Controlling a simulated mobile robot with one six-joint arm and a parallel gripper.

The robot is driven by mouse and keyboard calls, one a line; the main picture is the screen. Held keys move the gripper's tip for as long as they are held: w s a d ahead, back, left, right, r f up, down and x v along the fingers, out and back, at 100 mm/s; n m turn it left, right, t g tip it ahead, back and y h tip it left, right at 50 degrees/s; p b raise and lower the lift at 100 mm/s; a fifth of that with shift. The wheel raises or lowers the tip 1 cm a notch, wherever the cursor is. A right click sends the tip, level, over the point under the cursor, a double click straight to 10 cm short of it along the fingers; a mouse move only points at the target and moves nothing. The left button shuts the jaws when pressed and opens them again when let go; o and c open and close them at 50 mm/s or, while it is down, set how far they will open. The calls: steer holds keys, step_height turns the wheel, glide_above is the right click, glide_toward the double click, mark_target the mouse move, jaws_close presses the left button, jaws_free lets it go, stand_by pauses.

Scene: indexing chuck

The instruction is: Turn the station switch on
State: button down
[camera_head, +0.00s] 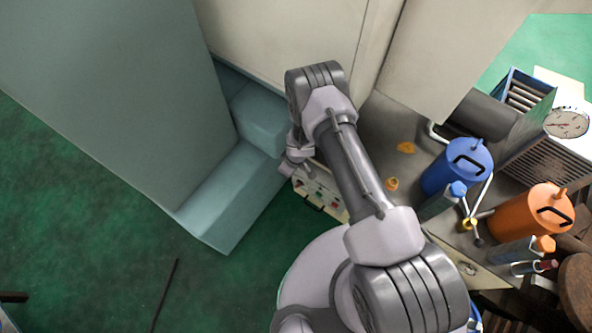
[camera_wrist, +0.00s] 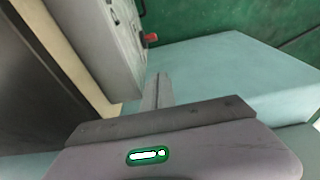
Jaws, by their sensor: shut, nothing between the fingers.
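The control panel (camera_head: 320,194) is on the front of the pale machine, partly hidden behind my arm in the head view. It carries small red, green and dark controls, too small to tell which is the station switch. In the wrist view the panel (camera_wrist: 112,42) is seen steeply from the side at upper left, with a red knob (camera_wrist: 150,38) standing out from it. My gripper (camera_head: 287,168) is beside the panel's left end, next to the teal block. In the wrist view my gripper (camera_wrist: 158,88) is shut and empty, apart from the red knob.
A teal cabinet (camera_head: 110,80) and low teal block (camera_head: 225,195) stand close left of my gripper.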

mark_target(296, 186)
steer(key=shift+s+d+f+p, duration=0.3)
steer(key=shift+d+f, duration=0.1)
steer(key=shift+f, duration=0.55)
steer(key=shift+s+d+f+p, duration=0.25)
steer(key=shift+s+d+f, duration=0.1)
steer(key=shift+f, duration=0.65)
steer(key=shift+s+d+f+p, duration=0.3)
steer(key=shift+d+f, duration=0.1)
steer(key=shift+f, duration=0.55)
